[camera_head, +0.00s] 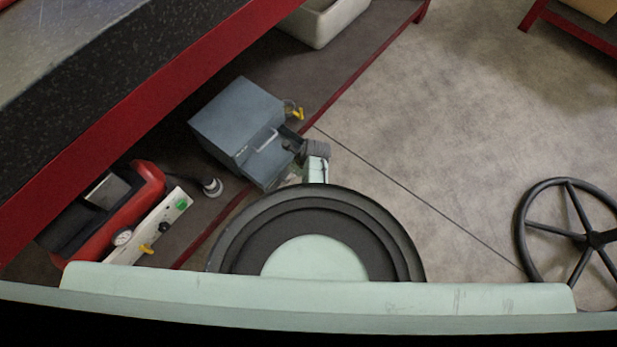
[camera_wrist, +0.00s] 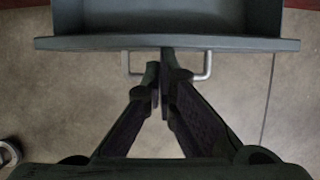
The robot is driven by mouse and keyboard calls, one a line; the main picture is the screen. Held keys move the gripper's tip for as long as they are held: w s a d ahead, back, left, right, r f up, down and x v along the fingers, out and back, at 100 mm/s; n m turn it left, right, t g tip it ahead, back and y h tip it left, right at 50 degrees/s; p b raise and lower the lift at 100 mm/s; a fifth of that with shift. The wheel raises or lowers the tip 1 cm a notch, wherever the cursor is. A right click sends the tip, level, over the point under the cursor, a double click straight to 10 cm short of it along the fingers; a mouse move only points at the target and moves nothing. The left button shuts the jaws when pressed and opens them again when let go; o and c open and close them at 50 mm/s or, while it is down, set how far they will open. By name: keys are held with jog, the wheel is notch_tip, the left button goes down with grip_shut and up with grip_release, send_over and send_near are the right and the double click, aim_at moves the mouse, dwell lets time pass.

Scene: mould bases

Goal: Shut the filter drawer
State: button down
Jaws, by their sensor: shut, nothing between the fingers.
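The filter drawer is part of a blue-grey metal box (camera_head: 235,110) on the lower shelf in the head view. In the wrist view the drawer (camera_wrist: 100,44) stands open, with its hollow inside showing beyond its front panel. A pale bar handle (camera_wrist: 208,66) sticks out from the front panel; its middle is hidden behind my fingers. My gripper (camera_wrist: 160,72) is shut and empty, its fingertips close to the front panel at the handle's middle. I cannot tell whether they touch. In the head view my gripper (camera_head: 294,146) is beside the drawer, partly hidden by my wrist.
A red machine (camera_head: 152,185) with a gauge panel stands left of the box on the shelf. A yellow-handled valve (camera_head: 297,113) sits on the box's far side. A pale bin (camera_head: 322,22) is farther back. A black handwheel (camera_head: 595,239) is at right; open floor lies between.

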jog(key=w+a, duration=0.1)
jog(key=a, duration=0.1)
jog(key=w+a, duration=0.2)
jog(key=w+a+b, duration=0.1)
jog(key=a, duration=0.1)
jog(key=shift+w+a, duration=0.35)
jog(key=shift+w, duration=0.05)
